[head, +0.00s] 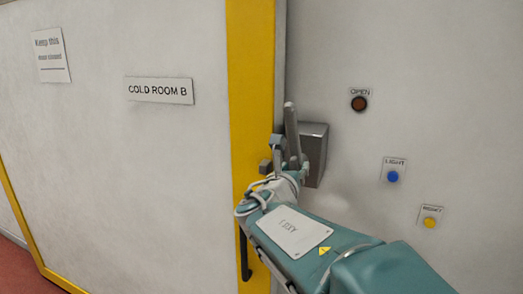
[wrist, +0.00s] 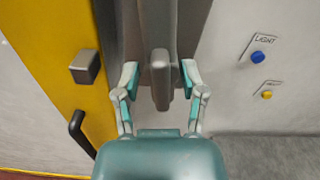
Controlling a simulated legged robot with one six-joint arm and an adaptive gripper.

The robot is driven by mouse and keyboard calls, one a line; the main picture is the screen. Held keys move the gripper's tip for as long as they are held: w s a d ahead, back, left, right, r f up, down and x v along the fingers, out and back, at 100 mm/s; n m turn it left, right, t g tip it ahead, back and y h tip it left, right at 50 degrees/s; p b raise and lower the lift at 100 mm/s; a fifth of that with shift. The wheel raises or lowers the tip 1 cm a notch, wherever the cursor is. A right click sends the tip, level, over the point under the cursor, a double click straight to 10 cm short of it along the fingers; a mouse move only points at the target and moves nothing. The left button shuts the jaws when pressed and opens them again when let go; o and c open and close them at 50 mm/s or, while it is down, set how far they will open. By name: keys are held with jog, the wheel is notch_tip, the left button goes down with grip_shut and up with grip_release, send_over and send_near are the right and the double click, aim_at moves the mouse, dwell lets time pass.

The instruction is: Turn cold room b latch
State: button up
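The cold room B latch is a grey lever (head: 291,128) on a grey housing block (head: 317,150), beside the yellow door frame (head: 250,90). The lever points upward with a slight tilt in the head view. In the wrist view the lever (wrist: 160,80) lies between the fingers of my gripper (wrist: 160,78). The gripper is open, with a gap on both sides of the lever. In the head view my gripper (head: 287,154) partly hides the lever's lower part.
A sign reading COLD ROOM B (head: 159,90) is on the white door. A grey block (wrist: 86,66) and a black handle (wrist: 81,133) sit on the yellow strip. To the right are the OPEN button (head: 359,103), blue LIGHT button (head: 393,176) and a yellow button (head: 429,222).

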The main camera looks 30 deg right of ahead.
grip_shut()
jog(key=shift+n, duration=2)
jog(key=n, duration=0.4)
jog(key=shift+w+a+f, duration=0.1)
jog(key=shift+f, duration=0.05)
jog(key=n, duration=0.4)
jog(key=shift+f+n, duration=0.15)
jog(key=shift+n, duration=1.95)
jog(key=o, duration=0.6)
grip_release()
jog(key=shift+a, duration=0.1)
jog(key=shift+v, duration=2.5)
